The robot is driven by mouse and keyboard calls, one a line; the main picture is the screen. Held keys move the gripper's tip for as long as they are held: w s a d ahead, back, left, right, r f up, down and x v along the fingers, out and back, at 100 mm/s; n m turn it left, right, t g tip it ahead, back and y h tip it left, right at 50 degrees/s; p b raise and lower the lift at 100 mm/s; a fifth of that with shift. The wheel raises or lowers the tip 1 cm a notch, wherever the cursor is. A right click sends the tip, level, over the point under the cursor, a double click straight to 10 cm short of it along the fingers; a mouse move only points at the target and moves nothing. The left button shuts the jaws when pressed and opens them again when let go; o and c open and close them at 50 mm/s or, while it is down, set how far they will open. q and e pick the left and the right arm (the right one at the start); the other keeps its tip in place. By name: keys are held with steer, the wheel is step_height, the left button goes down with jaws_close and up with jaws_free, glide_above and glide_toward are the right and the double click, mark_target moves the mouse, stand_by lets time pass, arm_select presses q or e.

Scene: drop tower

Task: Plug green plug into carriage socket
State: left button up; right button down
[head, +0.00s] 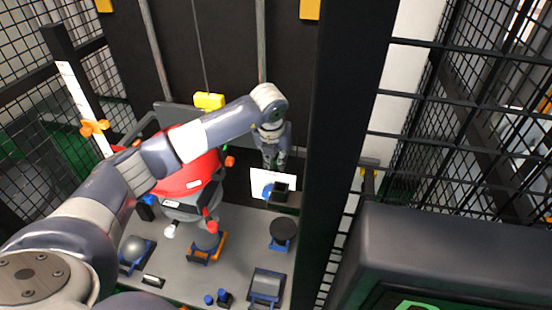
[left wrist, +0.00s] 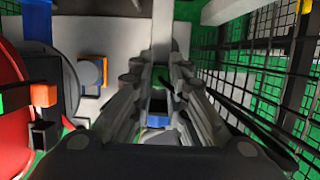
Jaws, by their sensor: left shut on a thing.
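My left gripper (head: 274,165) points down in front of a white panel, to the right of the red carriage (head: 188,180). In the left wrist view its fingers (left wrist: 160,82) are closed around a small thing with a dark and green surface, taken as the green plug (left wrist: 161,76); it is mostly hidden. The red carriage body also shows in the left wrist view (left wrist: 14,85), at the left, apart from the fingers. An open black box (left wrist: 45,134) sits at its side, below an orange block (left wrist: 43,95); I cannot tell whether it is the socket. My right gripper is not in view.
A blue and black holder (head: 280,192) sits just below the gripper by the white panel (head: 262,181). A black post (head: 345,120) stands close on the right. Several fixtures stand on the grey base plate (head: 180,262). Wire mesh (head: 460,120) encloses the right side.

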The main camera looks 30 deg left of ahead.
arm_select(q)
steer(key=o, duration=0.9)
steer(key=v, duration=1.2)
steer(key=shift+s+f, duration=0.1)
steer(key=shift+s, duration=0.05)
